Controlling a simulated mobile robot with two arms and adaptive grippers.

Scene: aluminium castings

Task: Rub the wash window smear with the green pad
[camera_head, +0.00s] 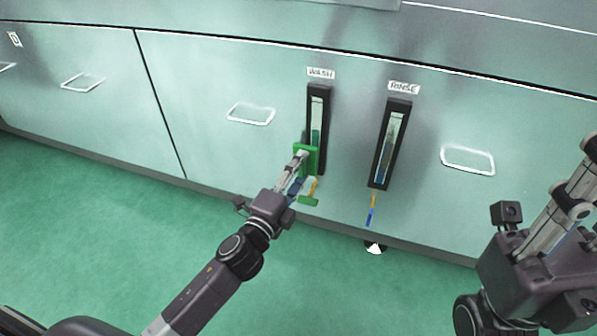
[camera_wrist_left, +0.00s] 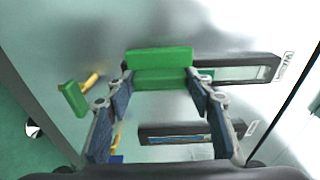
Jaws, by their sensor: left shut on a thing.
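My left gripper (camera_head: 300,160) is shut on the green pad (camera_head: 307,150), at the lower left part of the wash window (camera_head: 318,104). In the left wrist view the green pad (camera_wrist_left: 160,62) spans both fingertips of the left gripper (camera_wrist_left: 160,88) and overlaps the near end of the wash window frame (camera_wrist_left: 250,68). I cannot tell whether the pad touches the glass. No smear can be made out; the pad and fingers hide part of the window. My right gripper (camera_head: 585,170) is at the right edge, partly cut off, its jaws unclear.
The rinse window (camera_head: 389,145) stands to the right. A yellow-and-blue piece (camera_head: 371,210) is below it. A green-ended yellow piece (camera_head: 309,202) is below the wash window. Wire handles (camera_head: 250,114) (camera_head: 467,160) stick out on both sides. The green floor is clear.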

